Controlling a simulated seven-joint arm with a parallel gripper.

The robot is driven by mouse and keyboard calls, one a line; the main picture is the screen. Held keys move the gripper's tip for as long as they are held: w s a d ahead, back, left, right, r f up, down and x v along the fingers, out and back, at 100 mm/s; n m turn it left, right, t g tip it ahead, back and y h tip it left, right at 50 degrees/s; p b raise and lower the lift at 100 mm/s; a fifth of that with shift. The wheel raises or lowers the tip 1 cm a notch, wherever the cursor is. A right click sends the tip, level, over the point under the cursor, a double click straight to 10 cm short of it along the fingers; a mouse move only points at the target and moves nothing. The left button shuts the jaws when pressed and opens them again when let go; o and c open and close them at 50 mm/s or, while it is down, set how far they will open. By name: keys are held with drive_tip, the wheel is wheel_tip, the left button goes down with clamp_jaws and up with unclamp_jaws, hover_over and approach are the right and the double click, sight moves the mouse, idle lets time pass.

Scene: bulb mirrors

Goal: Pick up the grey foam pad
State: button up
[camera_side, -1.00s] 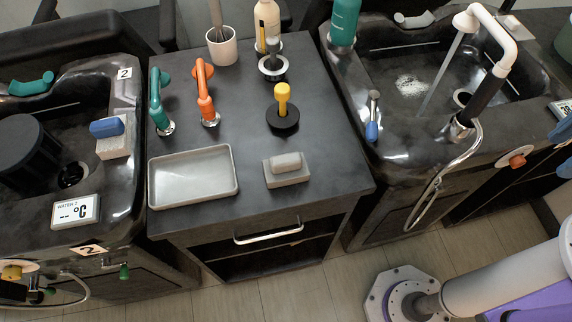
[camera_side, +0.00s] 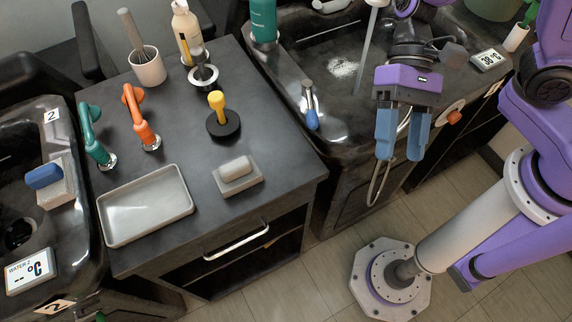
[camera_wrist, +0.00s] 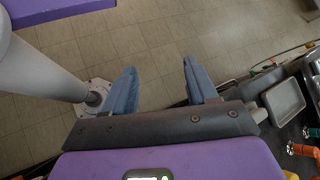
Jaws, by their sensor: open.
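The grey foam pad (camera_side: 236,166) is a small, light grey rounded block. It lies on a flat, darker grey square block (camera_side: 240,183) on the dark counter, near the counter's front right. My gripper (camera_side: 401,155) has two blue fingers and is open and empty, pointing down. In the side view it hangs to the right of the pad, over the right sink's front edge and the floor, well apart from the pad. In the wrist view my gripper (camera_wrist: 158,68) has only floor between its fingers. I cannot make out the pad there.
A grey tray (camera_side: 145,204) lies left of the pad; it also shows in the wrist view (camera_wrist: 285,100). A yellow-handled black tool (camera_side: 221,122) stands behind the pad. Orange (camera_side: 140,117) and teal (camera_side: 94,136) handles stand further left. A similar blue pad (camera_side: 43,176) is at the left sink.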

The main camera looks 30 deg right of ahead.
drive_tip(key=w+a+f+m+t+y, duration=0.2)
drive_tip(key=w+a+m+y, duration=0.35)
drive_tip(key=a+m, duration=0.3)
drive_tip(key=m+t+y, duration=0.2)
drive_tip(key=m+t, duration=0.4)
drive_tip(key=m, duration=0.2)
approach(233, 165)
drive_tip(key=x, duration=1.1)
drive_tip(key=c, duration=1)
